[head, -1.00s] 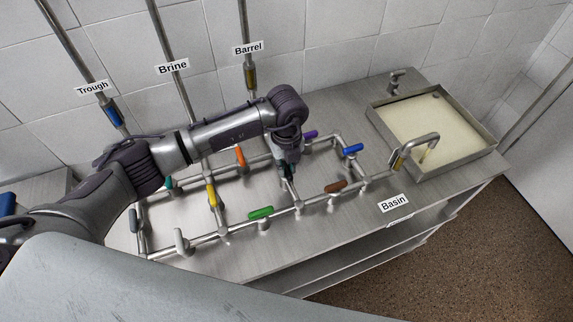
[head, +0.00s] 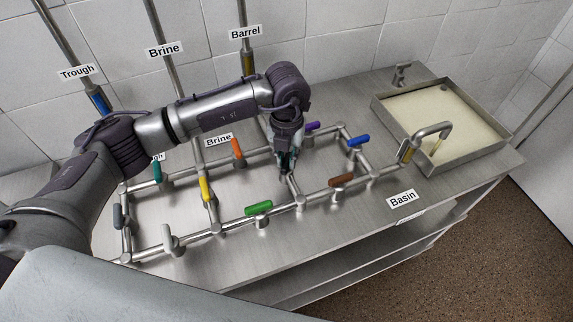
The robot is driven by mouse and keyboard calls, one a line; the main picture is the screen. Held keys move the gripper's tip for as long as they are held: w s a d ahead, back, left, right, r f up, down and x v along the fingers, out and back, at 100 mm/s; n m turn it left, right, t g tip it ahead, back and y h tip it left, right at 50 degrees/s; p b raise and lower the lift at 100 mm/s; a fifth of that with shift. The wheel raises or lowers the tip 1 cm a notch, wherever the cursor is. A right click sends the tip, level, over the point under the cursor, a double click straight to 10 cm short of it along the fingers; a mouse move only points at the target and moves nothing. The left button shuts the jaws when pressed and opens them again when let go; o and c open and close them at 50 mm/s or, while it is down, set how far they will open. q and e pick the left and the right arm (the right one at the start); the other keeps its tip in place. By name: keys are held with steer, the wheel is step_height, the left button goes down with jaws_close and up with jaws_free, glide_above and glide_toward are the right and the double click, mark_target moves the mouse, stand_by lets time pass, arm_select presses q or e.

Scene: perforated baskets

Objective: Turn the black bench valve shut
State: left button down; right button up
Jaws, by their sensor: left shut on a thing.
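My left gripper (head: 285,165) reaches down from above onto the short cross pipe (head: 293,185) in the middle of the bench piping. Its fingers are shut around the place of the black bench valve. The black handle is hidden between the fingers, so its angle cannot be read. My right gripper is not in view.
Nearby valve handles are orange (head: 237,149), purple (head: 313,126), blue (head: 358,140), brown (head: 341,180), green (head: 259,207) and yellow (head: 205,188). A basin (head: 492,158) with pale liquid stands at the right under a spout (head: 434,131). The bench front is clear.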

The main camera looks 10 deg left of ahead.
mark_target(286, 161)
arm_select(q)
steer(key=m+b, duration=0.8)
steer(key=b, duration=0.1)
steer(key=shift+f, duration=0.2)
steer(key=shift+r+m+b, duration=0.25)
steer(key=shift+m+b, duration=1.15)
steer(key=shift+m, duration=0.1)
steer(key=c, duration=1.1)
jaws_free()
step_height(286, 161, up, 12)
